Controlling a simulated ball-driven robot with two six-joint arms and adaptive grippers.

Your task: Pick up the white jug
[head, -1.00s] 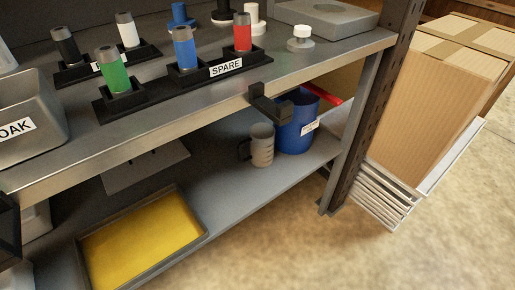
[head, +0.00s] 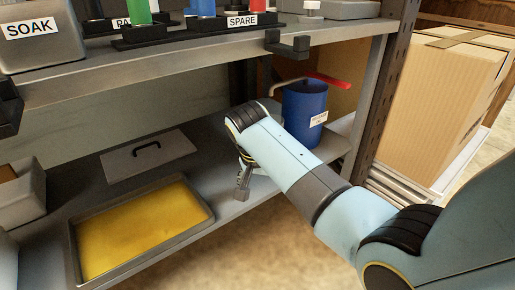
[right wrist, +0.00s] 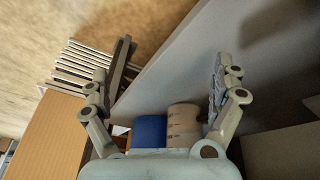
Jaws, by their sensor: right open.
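The white jug (right wrist: 183,122) looks pale beige with markings in the right wrist view. It stands beside the blue bin (right wrist: 149,130), between my open fingers as the picture shows them and farther off. My right gripper (right wrist: 160,72) is open, with nothing between its fingertips. In the head view my right gripper (head: 243,180) reaches over the lower shelf (head: 225,205), left of the blue bin (head: 303,115). My right arm hides the jug there. My left gripper is in neither view.
The upper shelf edge (head: 180,62) with a dark bracket (head: 287,43) hangs above. A tray of yellow liquid (head: 140,228) and a grey lid (head: 148,154) lie to the left. A dark post (head: 385,90) and cardboard box (head: 450,110) stand right.

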